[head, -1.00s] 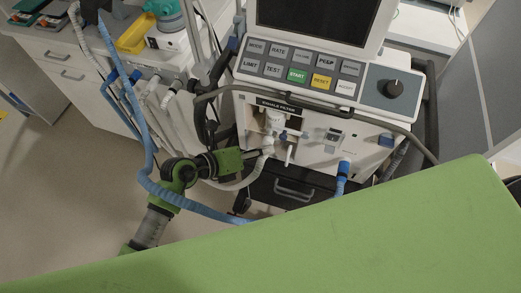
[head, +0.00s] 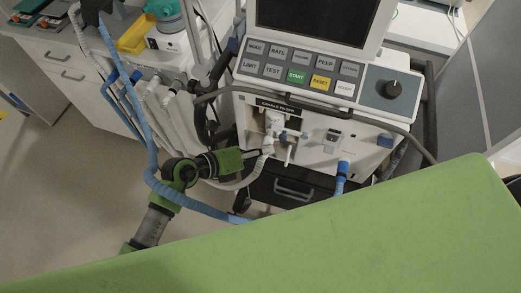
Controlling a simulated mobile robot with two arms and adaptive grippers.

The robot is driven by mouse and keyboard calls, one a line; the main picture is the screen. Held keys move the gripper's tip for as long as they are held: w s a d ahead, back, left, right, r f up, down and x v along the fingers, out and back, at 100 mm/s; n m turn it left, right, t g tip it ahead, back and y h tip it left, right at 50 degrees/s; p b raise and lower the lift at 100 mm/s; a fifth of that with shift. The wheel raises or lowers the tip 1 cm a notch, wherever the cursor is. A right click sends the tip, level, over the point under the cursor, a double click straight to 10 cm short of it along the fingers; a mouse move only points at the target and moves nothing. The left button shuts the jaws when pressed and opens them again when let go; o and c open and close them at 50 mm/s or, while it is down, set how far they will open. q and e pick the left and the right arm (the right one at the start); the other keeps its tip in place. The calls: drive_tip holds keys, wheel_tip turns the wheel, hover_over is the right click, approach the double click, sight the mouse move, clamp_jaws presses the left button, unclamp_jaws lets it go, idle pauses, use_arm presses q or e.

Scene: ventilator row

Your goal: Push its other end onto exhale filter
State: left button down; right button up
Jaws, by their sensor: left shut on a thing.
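The exhale filter (head: 275,118) is a pale fitting on the ventilator front, under the label "EXHALE FILTER". A white corrugated hose (head: 247,181) curves up from below to a whitish end (head: 268,146) just under the filter. My left gripper (head: 260,155) comes in from the left and is shut on the hose close to this end. I cannot tell whether the end touches the filter or sits on it, as the parts are small and overlap. My right gripper is not in view.
The ventilator's button panel (head: 302,69) and a grey rail (head: 330,107) lie above the filter. A blue hose (head: 148,140) passes left of and below my arm. A blue connector (head: 342,168) sits on the front at right. A large green surface (head: 340,235) fills the foreground.

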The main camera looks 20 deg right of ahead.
use_arm(q)
drive_tip(key=shift+w+d, duration=0.7)
drive_tip(key=shift+w, duration=0.35)
idle(0.9)
drive_tip(key=c, duration=1.7)
unclamp_jaws()
drive_tip(key=v, duration=1.2)
